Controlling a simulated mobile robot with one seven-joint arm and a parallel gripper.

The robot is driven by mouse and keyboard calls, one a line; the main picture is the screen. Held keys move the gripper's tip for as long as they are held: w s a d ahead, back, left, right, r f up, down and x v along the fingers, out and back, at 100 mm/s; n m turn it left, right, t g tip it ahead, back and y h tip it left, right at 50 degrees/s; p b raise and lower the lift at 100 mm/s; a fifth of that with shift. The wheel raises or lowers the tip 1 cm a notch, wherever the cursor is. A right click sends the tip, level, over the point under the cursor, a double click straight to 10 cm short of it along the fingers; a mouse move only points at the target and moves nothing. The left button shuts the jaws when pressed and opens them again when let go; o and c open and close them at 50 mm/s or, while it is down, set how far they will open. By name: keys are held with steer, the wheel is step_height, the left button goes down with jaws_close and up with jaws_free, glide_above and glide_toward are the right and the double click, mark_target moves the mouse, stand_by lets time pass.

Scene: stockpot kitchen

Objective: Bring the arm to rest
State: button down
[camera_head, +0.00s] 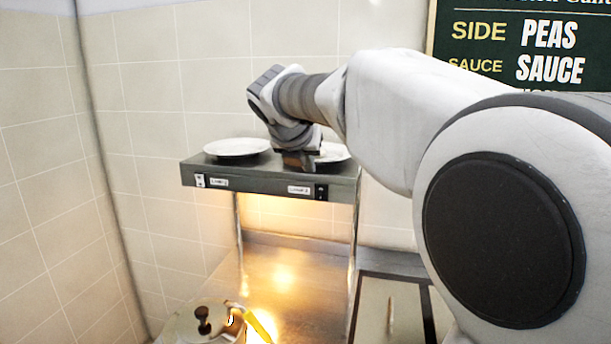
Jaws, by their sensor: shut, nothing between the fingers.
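My arm reaches in from the right, bends at the wrist and points down. My gripper (298,162) is at the wrist's lower end, in front of the right part of the raised shelf (262,176). It is small in view and looks shut, with nothing seen in it. A white plate (238,147) lies on the shelf's left part. A second white plate (333,152) is partly hidden behind my wrist and gripper. I cannot tell whether the gripper touches the shelf or that plate.
Lit lamps under the shelf shine on a metal counter (285,275). A lidded pot (200,322) with a dark knob stands at the bottom, beside a yellow object (262,324). A dark-edged panel (385,305) is at lower right. Tiled walls close the left and back; a menu board (485,50) hangs upper right.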

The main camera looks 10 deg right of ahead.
steer(key=shift+s+a+r, duration=0.15)
steer(key=shift+s+r, duration=0.2)
steer(key=shift+r, duration=0.15)
steer(key=s+d+f+m+g+y, duration=0.1)
steer(key=s+f+m, duration=0.4)
steer(key=s+m, duration=0.5)
steer(key=s+d+f+m+g+y, duration=0.1)
steer(key=s+d+f+m, duration=0.1)
steer(key=s+f+m, duration=0.4)
steer(key=s+d+f+m+g+y, duration=0.1)
steer(key=s+f+m, duration=0.4)
steer(key=s+m, duration=1)
steer(key=shift+s+d+f+y, duration=0.2)
steer(key=shift+s+f+y, duration=0.2)
steer(key=shift+s, duration=0.35)
